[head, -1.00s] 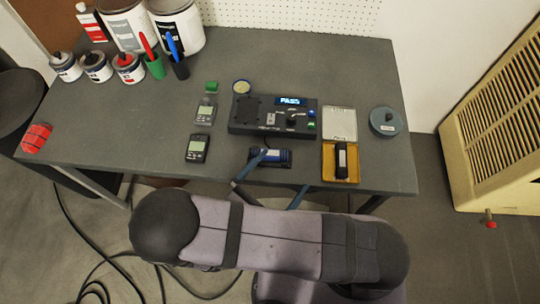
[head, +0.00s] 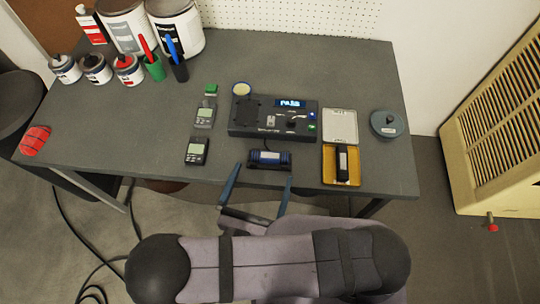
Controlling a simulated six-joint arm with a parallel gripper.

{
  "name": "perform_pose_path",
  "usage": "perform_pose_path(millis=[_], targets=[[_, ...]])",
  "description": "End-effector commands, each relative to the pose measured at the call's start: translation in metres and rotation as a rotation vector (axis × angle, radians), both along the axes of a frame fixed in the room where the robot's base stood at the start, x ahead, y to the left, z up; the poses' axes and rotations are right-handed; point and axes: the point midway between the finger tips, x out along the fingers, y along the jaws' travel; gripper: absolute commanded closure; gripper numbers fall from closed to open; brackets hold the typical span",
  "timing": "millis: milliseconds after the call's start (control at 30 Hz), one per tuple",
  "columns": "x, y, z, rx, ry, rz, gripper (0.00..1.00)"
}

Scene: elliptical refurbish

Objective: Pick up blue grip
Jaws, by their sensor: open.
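The blue grip (head: 261,157) is a short dark blue cylinder with a pale label, lying in a black cradle near the table's front edge. My gripper (head: 264,172) is open and empty, with its two blue fingers spread wide. The left fingertip is just left of the cradle, and the right one is in front of its right end. The fingers appear apart from the grip. Their height above the table is hard to tell.
A black test device (head: 245,130) with a lit display stands behind the grip. Two handheld meters (head: 196,151) (head: 204,117) lie to the left. An open yellow case (head: 329,165) holds a dark item at the right. A round grey tin (head: 387,122) sits farther right.

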Motion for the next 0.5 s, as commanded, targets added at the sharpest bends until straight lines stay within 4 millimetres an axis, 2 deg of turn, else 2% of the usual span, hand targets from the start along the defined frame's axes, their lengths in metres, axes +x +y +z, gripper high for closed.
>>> perform_pose_path(millis=[167,500], targets=[[0.011,-0.003,-0.001,0.000,-0.001,-0.005,0.00],[0.046,-0.010,-0.003,0.001,0.000,-0.005,0.00]])
